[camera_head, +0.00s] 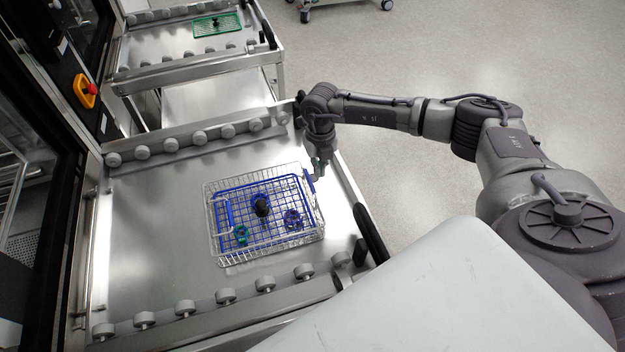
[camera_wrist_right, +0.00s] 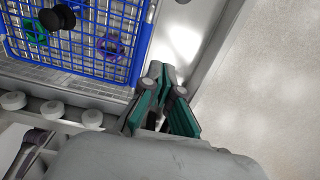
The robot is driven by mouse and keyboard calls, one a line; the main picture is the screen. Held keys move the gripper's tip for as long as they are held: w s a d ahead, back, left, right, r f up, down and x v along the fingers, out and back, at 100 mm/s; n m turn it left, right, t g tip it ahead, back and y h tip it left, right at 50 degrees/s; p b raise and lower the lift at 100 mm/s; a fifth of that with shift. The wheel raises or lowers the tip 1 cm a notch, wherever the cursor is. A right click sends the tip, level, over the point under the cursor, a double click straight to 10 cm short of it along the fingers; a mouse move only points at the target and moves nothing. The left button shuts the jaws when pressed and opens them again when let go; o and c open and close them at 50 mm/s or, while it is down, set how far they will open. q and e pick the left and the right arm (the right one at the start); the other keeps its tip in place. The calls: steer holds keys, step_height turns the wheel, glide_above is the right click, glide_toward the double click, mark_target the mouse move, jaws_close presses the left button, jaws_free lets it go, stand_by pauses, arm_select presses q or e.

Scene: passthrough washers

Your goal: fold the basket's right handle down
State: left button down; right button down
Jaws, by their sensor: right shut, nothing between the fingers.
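The wire basket (camera_head: 214,254) sits on the steel loading table, with a blue grid (camera_head: 258,190) inside it. Its right handle (camera_head: 309,181), with a blue grip, shows at the basket's right side and appears to stand up; its exact tilt is hard to tell. My right gripper (camera_head: 320,172) is beside this handle, on its outer right side. In the wrist view the right gripper (camera_wrist_right: 166,78) has its fingers together and empty, just right of the blue grid's edge (camera_wrist_right: 142,42). My left gripper is out of view.
The basket holds a black knob (camera_head: 262,207), a green wheel-like part (camera_head: 241,234) and a purple one (camera_head: 293,219). Rollers (camera_head: 225,296) line the table (camera_head: 150,230). A second table with a green tray (camera_head: 217,25) stands behind. Open floor lies right.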

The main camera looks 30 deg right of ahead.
steer(key=shift+f, duration=0.1)
steer(key=shift+w+a+f+b, duration=0.3)
steer(key=shift+a+f+b, duration=0.2)
steer(key=shift+a, duration=0.7)
steer(key=shift+w+a+f+b, duration=0.35)
steer(key=shift+a+f+b, duration=0.15)
steer(key=shift+a, duration=0.75)
steer(key=shift+w+a+f+b, duration=0.3)
steer(key=shift+a+f+b, duration=0.15)
steer(key=shift+a, duration=0.75)
step_height(320, 180, up, 7)
steer(key=p, duration=0.5)
steer(key=shift+s, duration=0.1)
